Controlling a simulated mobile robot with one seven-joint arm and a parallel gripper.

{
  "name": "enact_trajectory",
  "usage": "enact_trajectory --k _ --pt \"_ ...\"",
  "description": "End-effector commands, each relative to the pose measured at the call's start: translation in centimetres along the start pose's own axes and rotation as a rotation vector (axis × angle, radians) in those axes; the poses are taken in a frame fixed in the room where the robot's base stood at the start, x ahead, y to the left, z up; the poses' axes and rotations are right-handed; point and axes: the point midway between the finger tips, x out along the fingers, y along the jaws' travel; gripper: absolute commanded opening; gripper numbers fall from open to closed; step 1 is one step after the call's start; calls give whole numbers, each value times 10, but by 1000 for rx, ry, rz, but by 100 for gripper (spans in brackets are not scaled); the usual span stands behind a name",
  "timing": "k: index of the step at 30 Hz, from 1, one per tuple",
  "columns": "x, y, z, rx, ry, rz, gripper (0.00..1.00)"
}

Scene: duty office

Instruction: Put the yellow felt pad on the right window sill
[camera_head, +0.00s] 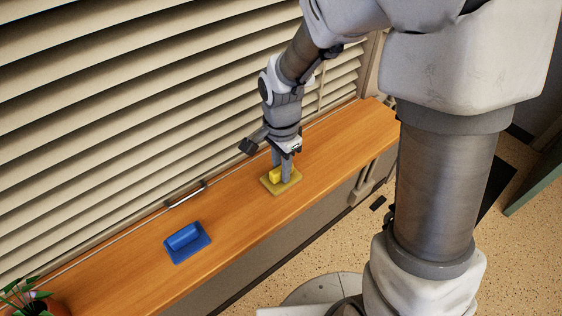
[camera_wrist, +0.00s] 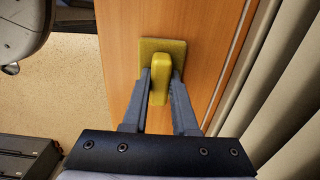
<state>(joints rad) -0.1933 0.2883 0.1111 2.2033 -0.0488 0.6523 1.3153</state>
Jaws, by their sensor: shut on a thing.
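The yellow felt pad (camera_head: 269,185) is a flat square with a raised yellow grip block on top. It sits at the wooden window sill (camera_head: 225,210), towards its right end; I cannot tell if it rests on the wood or is just above it. My gripper (camera_head: 281,176) points down and is shut on the pad's block. In the wrist view the pad (camera_wrist: 162,48) shows with its block between the two fingers of my gripper (camera_wrist: 160,83).
A blue pad with a rounded grip (camera_head: 187,240) lies on the sill to the left. A potted plant (camera_head: 28,300) stands at the lower left. Slatted blinds (camera_head: 150,90) run along the sill's back. Bare wood lies between the two pads and right of the yellow one.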

Motion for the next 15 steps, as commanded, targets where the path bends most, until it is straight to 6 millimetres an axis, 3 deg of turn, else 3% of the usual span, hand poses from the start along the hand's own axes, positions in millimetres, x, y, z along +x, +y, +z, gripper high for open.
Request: enact_trajectory --k 8,9,13,15 --pt "4 0 0 0 0 0 0" --pt "4 0 0 0 0 0 30" --pt "3 0 0 0 0 1 53" --pt "3 0 0 0 0 1 56"
